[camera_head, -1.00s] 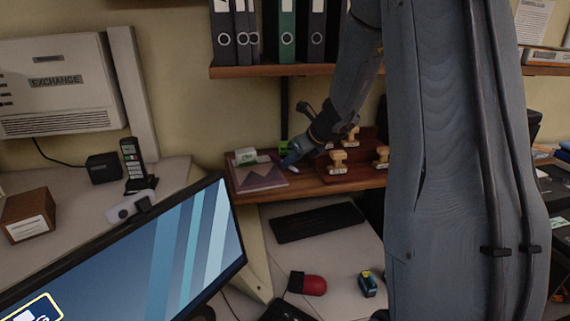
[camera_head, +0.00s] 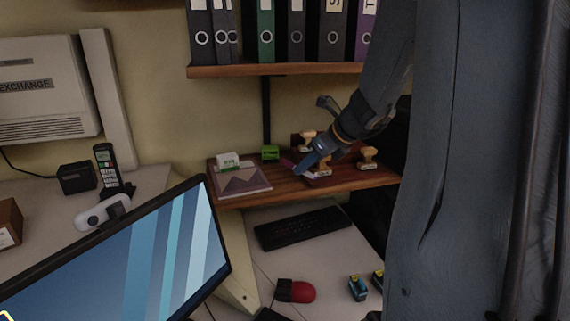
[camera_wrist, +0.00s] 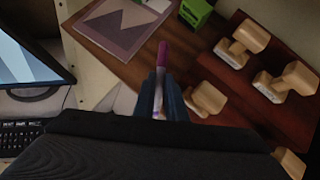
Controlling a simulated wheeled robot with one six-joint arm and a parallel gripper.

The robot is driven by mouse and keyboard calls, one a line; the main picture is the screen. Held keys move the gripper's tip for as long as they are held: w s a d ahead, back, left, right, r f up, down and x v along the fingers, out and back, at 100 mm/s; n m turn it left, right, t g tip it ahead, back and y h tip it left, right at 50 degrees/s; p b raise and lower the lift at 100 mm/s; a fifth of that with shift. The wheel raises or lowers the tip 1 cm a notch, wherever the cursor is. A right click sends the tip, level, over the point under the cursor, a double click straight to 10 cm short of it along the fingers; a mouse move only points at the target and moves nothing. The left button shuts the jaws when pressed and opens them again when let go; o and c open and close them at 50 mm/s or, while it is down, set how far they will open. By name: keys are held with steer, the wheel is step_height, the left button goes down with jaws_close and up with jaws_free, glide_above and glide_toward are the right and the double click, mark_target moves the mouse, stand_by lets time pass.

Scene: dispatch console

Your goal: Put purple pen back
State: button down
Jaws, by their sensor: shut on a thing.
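My gripper (camera_head: 308,163) is over the low wooden shelf, left of the wooden stamps. It is shut on the purple pen (camera_wrist: 162,55), whose purple end sticks out past the fingertips in the wrist view. In the head view the purple end (camera_head: 287,163) shows just left of the fingertips. Part of the pen lies hidden between the fingers (camera_wrist: 160,97). The pen appears held above the shelf; the height of its lower end is hard to tell. No pen holder can be made out.
The low shelf (camera_head: 232,201) carries a folder (camera_head: 243,180), a green box (camera_head: 270,152) and several wooden stamps (camera_head: 367,156). Bare wood lies between folder and stamps. An upper shelf (camera_head: 270,70) with binders hangs above. A monitor (camera_head: 150,255) stands at front left, a keyboard (camera_head: 300,227) below.

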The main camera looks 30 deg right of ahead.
steer(key=s+d, duration=0.2)
steer(key=s, duration=0.3)
steer(key=s+a+r+m+h+p, duration=0.15)
steer(key=s+a+r, duration=0.3)
steer(key=a, duration=0.45)
steer(key=p, duration=0.3)
glide_toward(283, 162)
steer(key=w+a+f, duration=0.1)
steer(key=w+f, duration=0.2)
steer(key=w, duration=0.6)
step_height(283, 162, down, 3)
steer(key=shift+r+m+b, duration=0.2)
steer(key=shift+m+b, duration=0.15)
step_height(283, 162, down, 4)
steer(key=shift+r+b, duration=0.2)
steer(key=shift+b, duration=0.3)
steer(key=shift+w+f, duration=0.2)
steer(key=shift+f, duration=0.2)
steer(key=shift+f, duration=0.3)
